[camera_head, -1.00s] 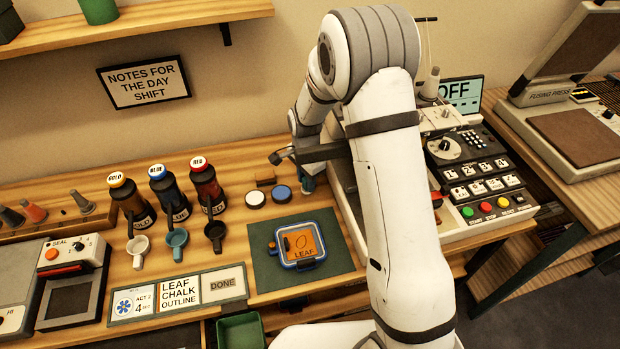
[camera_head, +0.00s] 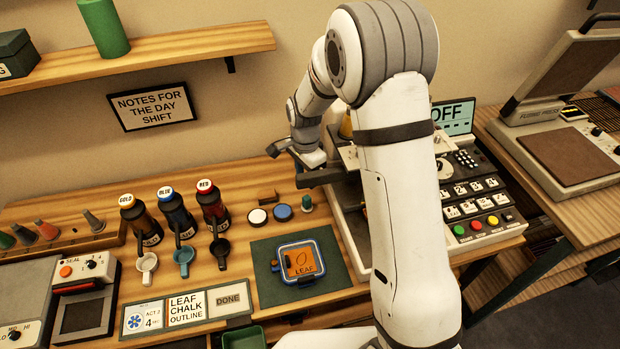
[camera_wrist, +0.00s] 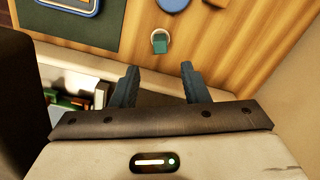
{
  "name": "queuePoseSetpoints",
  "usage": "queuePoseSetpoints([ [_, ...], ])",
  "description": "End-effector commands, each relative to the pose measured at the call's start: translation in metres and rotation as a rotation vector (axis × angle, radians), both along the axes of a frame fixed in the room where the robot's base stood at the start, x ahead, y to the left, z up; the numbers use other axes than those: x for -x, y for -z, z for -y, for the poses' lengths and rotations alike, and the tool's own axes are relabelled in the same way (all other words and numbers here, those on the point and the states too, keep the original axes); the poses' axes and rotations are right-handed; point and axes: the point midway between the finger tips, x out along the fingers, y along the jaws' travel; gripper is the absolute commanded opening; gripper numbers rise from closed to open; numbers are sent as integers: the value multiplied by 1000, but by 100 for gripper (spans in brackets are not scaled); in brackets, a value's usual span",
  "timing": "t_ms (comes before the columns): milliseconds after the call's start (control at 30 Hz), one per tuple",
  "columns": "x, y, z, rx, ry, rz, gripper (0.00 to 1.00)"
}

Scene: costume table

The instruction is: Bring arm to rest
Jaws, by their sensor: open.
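My arm (camera_head: 410,200) rises across the middle of the head view and bends over toward the back of the table. My gripper (camera_wrist: 159,67) is open and empty in the wrist view, its two dark blue fingers spread apart. In the head view its fingers are hard to make out. A small green peg-like piece with a pale ring or base (camera_head: 306,203) stands on the wooden table, below and apart from my gripper. It also shows beyond the fingertips in the wrist view (camera_wrist: 160,43).
A control machine (camera_head: 470,190) with buttons and an OFF screen stands close right of my arm. A framed leaf piece (camera_head: 299,262) lies on a green mat (camera_head: 345,272). Bottles (camera_head: 174,212) and cups stand left. A shelf (camera_head: 150,52) runs along the wall above.

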Motion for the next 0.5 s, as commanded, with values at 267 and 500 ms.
queuePoseSetpoints([
  [267,0,-17,0,1,-1,-1,41],
  [500,0,-17,-1,0,-1,0,41],
])
